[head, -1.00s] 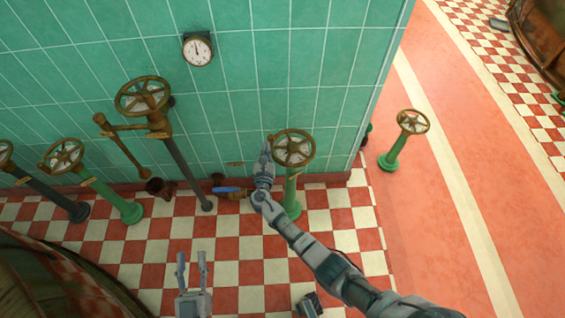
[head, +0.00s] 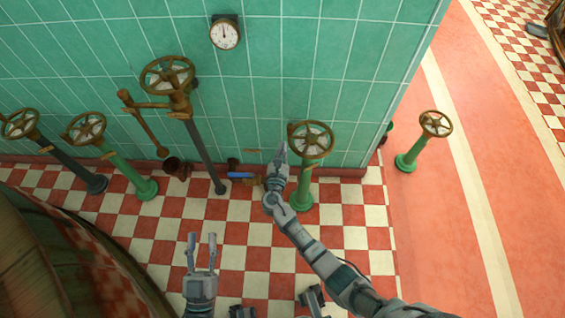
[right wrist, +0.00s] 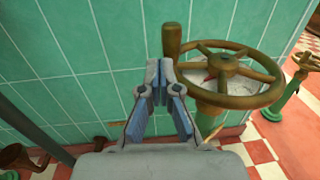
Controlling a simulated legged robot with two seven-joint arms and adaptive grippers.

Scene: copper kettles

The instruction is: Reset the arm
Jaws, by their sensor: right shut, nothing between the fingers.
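My right gripper (head: 281,154) is shut and empty, just left of a green valve post with a brass handwheel (head: 311,139). In the right wrist view its closed fingers (right wrist: 161,72) point at the green tiled wall, beside the same handwheel (right wrist: 222,75). A gap to the wheel cannot be judged surely. My left gripper (head: 202,250) is open and empty, low over the checkered floor, with its two fingers apart and pointing toward the wall.
A blue-handled object (head: 242,175) lies by the wall base. A tall brass-wheeled valve (head: 167,76) and several smaller valves stand left. A round gauge (head: 225,33) hangs on the wall. A curved copper vessel (head: 60,260) fills the lower left.

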